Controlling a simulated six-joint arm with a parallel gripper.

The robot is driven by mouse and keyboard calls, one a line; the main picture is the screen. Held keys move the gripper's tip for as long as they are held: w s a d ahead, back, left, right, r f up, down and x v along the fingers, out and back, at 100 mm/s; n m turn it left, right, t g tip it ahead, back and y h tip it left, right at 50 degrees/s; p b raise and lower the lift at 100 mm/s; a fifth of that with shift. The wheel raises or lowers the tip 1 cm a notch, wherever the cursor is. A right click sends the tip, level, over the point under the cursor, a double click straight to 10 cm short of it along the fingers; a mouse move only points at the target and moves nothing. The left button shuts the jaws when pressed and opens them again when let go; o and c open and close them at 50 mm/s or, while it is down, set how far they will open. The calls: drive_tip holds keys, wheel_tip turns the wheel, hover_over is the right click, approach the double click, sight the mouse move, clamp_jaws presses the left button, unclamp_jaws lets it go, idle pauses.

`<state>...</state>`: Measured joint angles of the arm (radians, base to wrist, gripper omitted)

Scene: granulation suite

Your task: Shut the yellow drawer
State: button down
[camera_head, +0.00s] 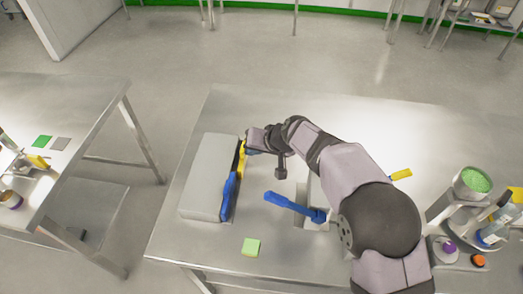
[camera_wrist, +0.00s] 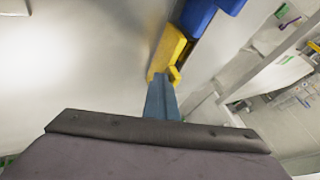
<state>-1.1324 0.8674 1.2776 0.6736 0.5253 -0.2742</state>
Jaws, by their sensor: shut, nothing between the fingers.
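A grey drawer box (camera_head: 207,178) lies on the left part of the metal table. Its right side carries a yellow drawer front (camera_head: 242,160) at the far end and a blue drawer front (camera_head: 229,196) nearer. In the wrist view the yellow front (camera_wrist: 167,50) with its small handle lies beside the blue one (camera_wrist: 198,14). My gripper (camera_head: 249,150) is shut and empty at the far end of the yellow front. In the wrist view its fingertips (camera_wrist: 161,80) are at or very close to the yellow front. Contact and any remaining gap behind the front cannot be told.
A blue-handled object (camera_head: 293,206) stands on the table right of the drawers, near my arm. A green note (camera_head: 251,247) lies at the front. A green-filled container (camera_head: 473,181) and bottles crowd the right edge. A second table (camera_head: 75,110) stands left.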

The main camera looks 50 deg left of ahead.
drive_tip(key=shift+s+a, duration=0.65)
drive_tip(key=shift+s, duration=0.05)
drive_tip(key=shift+s+a+r, duration=0.1)
drive_tip(key=shift+s+a, duration=0.05)
drive_tip(key=shift+s, duration=0.1)
drive_tip(key=shift+r, duration=0.25)
drive_tip(key=v, duration=0.9)
drive_tip(key=shift+w+d, duration=0.35)
drive_tip(key=shift+d, duration=0.1)
